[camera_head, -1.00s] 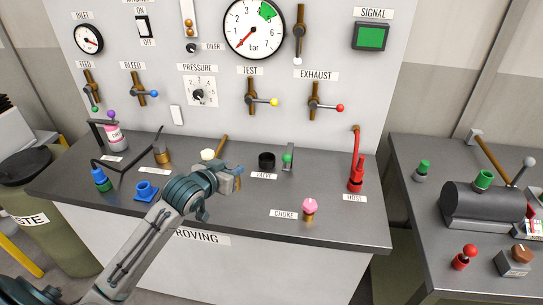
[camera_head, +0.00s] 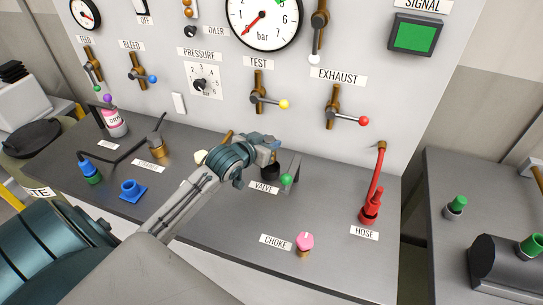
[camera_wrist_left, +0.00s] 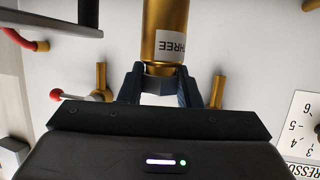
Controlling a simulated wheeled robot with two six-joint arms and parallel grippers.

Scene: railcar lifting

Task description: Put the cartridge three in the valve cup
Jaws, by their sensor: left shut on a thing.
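Cartridge three (camera_wrist_left: 172,30) is a gold cylinder with a white THREE label, seen in the left wrist view between my left gripper's fingers. My left gripper (camera_wrist_left: 158,88) is shut on it. In the head view my left gripper (camera_head: 268,148) is just above and behind the black valve cup (camera_head: 270,173), as it appears in the picture. The held cartridge is mostly hidden there by the gripper. The cup stands behind the VALVE label, with a green-knobbed lever (camera_head: 286,180) at its right. I cannot tell whether cartridge and cup touch. My right gripper is not in view.
A pink-topped choke piece (camera_head: 304,243) and a red hose fitting (camera_head: 371,206) stand to the right. A blue holder (camera_head: 131,190), a brass oil can (camera_head: 157,147) and a pink-labelled bottle (camera_head: 115,124) stand left. The panel with its handles rises close behind the cup.

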